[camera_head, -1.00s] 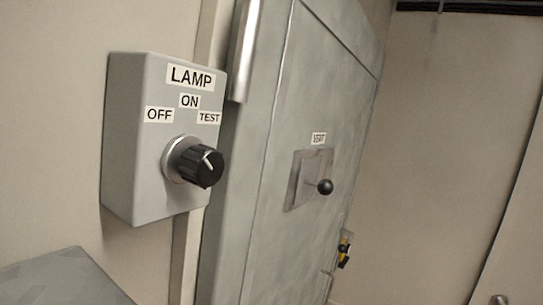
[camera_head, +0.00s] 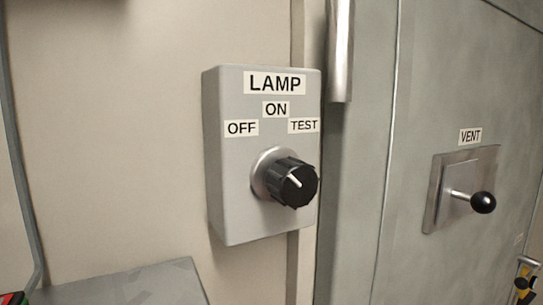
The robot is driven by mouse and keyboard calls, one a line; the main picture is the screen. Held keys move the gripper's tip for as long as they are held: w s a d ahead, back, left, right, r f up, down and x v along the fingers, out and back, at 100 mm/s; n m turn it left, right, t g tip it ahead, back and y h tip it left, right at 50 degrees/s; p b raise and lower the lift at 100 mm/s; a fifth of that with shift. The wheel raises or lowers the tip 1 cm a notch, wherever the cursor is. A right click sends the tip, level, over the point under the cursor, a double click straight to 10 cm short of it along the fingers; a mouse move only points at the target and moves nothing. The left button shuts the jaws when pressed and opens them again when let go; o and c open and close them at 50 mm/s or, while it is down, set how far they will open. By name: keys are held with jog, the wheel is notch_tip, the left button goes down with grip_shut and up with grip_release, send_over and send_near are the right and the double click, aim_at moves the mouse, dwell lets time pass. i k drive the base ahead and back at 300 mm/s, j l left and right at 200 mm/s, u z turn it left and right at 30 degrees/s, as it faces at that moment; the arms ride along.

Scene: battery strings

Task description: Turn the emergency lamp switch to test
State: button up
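The lamp switch box (camera_head: 232,190) is a grey box on the beige wall, in the middle of the view. It carries the labels LAMP, OFF, ON and TEST. Its black rotary knob (camera_head: 293,183) sits on a silver collar below the labels. My gripper is not in view, and nothing touches the knob.
Right of the box is a grey-green metal door or cabinet (camera_head: 415,90) with a vertical silver bar (camera_head: 340,50). It bears a VENT lever with a black ball (camera_head: 482,202). A grey surface (camera_head: 130,285) lies below left. The space before the knob looks clear.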

aim_at(293, 182)
jog(key=i+l+u, duration=0.15)
jog(key=l+u, duration=0.3)
jog(key=l, duration=0.25)
jog(key=l+u, duration=0.4)
jog(key=l, duration=0.3)
jog(key=i+l, duration=0.05)
jog(key=i, duration=0.05)
